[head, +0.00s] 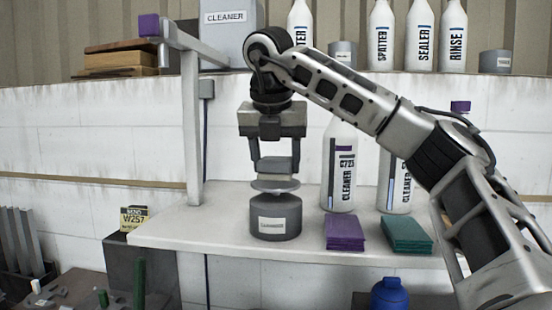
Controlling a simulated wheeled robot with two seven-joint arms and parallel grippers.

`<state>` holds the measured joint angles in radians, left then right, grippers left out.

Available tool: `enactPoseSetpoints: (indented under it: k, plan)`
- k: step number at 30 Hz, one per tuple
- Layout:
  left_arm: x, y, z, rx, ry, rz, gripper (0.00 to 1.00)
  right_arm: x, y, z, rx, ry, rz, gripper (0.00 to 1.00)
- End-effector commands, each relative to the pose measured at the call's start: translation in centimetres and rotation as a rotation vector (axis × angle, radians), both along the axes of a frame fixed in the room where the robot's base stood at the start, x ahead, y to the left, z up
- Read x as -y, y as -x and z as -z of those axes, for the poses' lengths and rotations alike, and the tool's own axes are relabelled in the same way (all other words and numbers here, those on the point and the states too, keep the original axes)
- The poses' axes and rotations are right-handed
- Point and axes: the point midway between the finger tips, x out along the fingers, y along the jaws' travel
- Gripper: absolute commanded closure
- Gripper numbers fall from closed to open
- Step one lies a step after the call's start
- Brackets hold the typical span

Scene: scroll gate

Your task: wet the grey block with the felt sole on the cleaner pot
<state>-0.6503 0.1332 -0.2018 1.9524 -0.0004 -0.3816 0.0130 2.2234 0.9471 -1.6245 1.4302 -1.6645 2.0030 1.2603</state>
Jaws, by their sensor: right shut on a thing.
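The cleaner pot (275,224) is a dark grey round tub with a white label, standing upright on the pale shelf. A light, shallow dish (275,186) sits at its top, above the body. My right gripper (275,168) points straight down over the pot, shut on the grey block (276,166). The block is directly above the dish and very close to it; I cannot tell whether they touch. The felt sole cannot be made out clearly. My left gripper is not in view.
The shelf (170,236) also holds white cleaner bottles (338,175), a purple pad stack (345,232) and a green pad stack (407,234). A grey post (191,140) rises to the left. More bottles (381,40) stand on the upper ledge. The shelf left of the pot is clear.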

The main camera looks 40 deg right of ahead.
Motion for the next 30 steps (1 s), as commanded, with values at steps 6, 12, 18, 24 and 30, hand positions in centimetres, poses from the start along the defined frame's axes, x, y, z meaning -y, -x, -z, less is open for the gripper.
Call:
enactPoseSetpoints:
  k: [6,12,18,24,30]
  plan:
    - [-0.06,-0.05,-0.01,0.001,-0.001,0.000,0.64,-0.01,0.00,-0.02,0.001,0.000,0.000,0.64]
    - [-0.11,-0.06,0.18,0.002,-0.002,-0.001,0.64,-0.02,0.00,0.20,0.001,-0.001,0.000,0.64]
    - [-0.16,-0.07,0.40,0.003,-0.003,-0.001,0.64,-0.01,0.00,0.46,0.001,-0.001,0.000,0.64]
    - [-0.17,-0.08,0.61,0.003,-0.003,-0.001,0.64,-0.02,0.00,0.70,0.001,-0.001,0.000,0.64]
    - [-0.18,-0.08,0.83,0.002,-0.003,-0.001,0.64,-0.01,0.01,0.94,0.001,-0.001,0.000,0.64]
